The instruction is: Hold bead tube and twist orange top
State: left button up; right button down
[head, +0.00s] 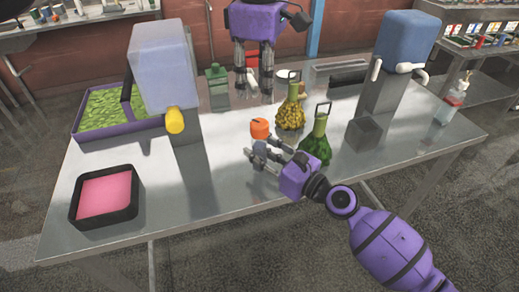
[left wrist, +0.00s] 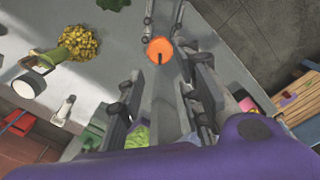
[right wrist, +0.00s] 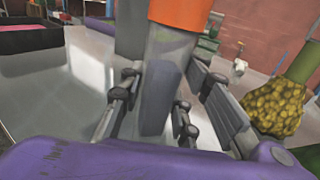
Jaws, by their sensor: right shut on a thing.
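The bead tube is a grey see-through tube (right wrist: 165,80) with an orange top (head: 260,128). It stands nearly upright, with the top uppermost. My right gripper (head: 268,152) is shut on the tube below the top; its fingers flank the tube in the right wrist view (right wrist: 150,108). My left gripper (head: 254,82) points down behind the tube in the head view, its fingers spread and empty. In the left wrist view the orange top (left wrist: 160,48) shows toward the far end of the open fingers (left wrist: 165,75), apart from them as far as I can tell.
A dispenser with a yellow knob (head: 174,121) and a blue-topped dispenser (head: 408,38) stand either side. A yellow-filled flask (head: 290,114) and a green flask (head: 316,146) stand right of the tube. A purple tray (head: 120,134) and black tray (head: 104,218) are left. Front middle is clear.

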aim_at(257, 122)
pick_arm(q)
jog(key=shift+o, duration=0.6)
jog(key=shift+d+r, duration=0.15)
jog(key=shift+r, duration=0.2)
jog(key=f+n, duration=0.3)
jog(key=n, duration=0.3)
jog(key=f+n, duration=0.4)
jog(key=n, duration=0.3)
jog(key=a+f+n, duration=0.1)
jog(key=f+n, duration=0.3)
jog(key=n, duration=0.3)
jog(key=shift+f, duration=0.25)
